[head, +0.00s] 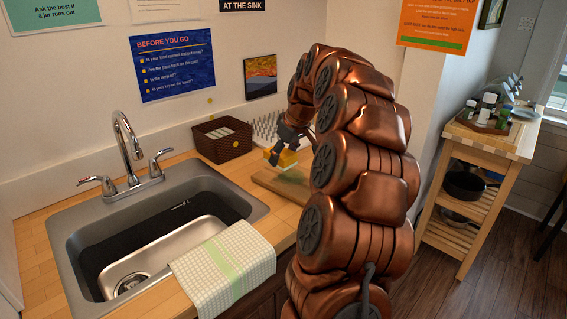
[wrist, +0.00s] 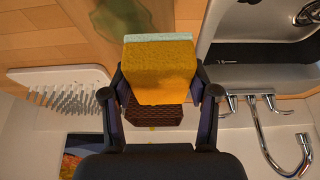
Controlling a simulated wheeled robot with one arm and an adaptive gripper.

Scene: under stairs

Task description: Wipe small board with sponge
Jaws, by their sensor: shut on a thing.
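My gripper (head: 287,143) is shut on a yellow sponge (head: 283,158) with a pale scouring face. In the wrist view the sponge (wrist: 160,72) sits between the two fingers (wrist: 161,88). The small wooden board (head: 265,180) lies on the counter right of the sink, partly hidden behind my arm. A green smear (head: 292,177) marks the board; the smear also shows in the wrist view (wrist: 118,18). The sponge is over the far part of the board, seemingly a little above it; I cannot tell whether they touch.
A brown basket (head: 222,139) and a white pegged rack (head: 265,127) stand behind the board by the wall. The steel sink (head: 75,240) with its faucet (head: 127,150) is left. A checked towel (head: 225,268) hangs over the counter's front edge.

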